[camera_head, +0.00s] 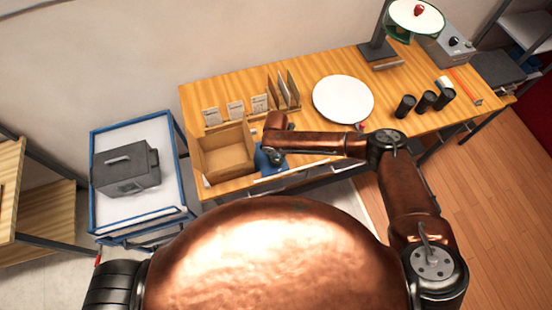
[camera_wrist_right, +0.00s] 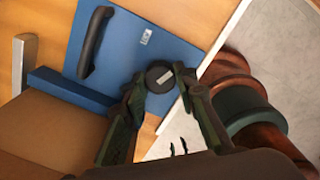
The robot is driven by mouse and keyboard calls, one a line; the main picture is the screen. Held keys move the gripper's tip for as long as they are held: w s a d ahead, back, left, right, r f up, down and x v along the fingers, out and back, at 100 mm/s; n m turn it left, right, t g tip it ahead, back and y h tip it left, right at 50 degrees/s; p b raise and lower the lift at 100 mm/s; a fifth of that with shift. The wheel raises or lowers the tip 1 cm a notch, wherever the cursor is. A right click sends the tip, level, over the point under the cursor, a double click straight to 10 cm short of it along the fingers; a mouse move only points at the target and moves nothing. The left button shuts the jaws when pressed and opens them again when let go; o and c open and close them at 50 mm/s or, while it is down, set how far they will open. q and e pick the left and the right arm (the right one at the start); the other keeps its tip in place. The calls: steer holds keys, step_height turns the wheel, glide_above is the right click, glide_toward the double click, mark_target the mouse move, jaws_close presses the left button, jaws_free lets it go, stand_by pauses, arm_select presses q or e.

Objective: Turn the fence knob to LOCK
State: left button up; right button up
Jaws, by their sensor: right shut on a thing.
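The fence knob (camera_wrist_right: 158,74) is a round black knob with a small pale mark, near the edge of a blue plate (camera_wrist_right: 150,45) in the right wrist view. The fingers of my right gripper (camera_wrist_right: 160,82) are shut on the knob, one on each side. In the head view the blue plate (camera_head: 262,162) is largely hidden by my right gripper (camera_head: 272,157), and the knob cannot be made out. I cannot read a LOCK marking. My left gripper is not in view.
A cardboard box (camera_head: 225,152) stands left of my gripper on the wooden table (camera_head: 325,65). A white disc (camera_head: 343,99) and several black cylinders lie to the right.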

mark_target(276, 160)
steer(key=n+b, duration=0.1)
steer(key=n, duration=0.4)
steer(key=shift+f+n, duration=0.1)
steer(key=shift+n, duration=0.2)
steer(key=n+b, duration=0.1)
steer(key=n, duration=0.3)
steer(key=shift+s+n, duration=0.1)
steer(key=shift+n, duration=0.3)
steer(key=o, duration=1.2)
steer(key=shift+c, duration=0.2)
steer(key=shift+r, duration=0.2)
step_height(276, 160, up, 12)
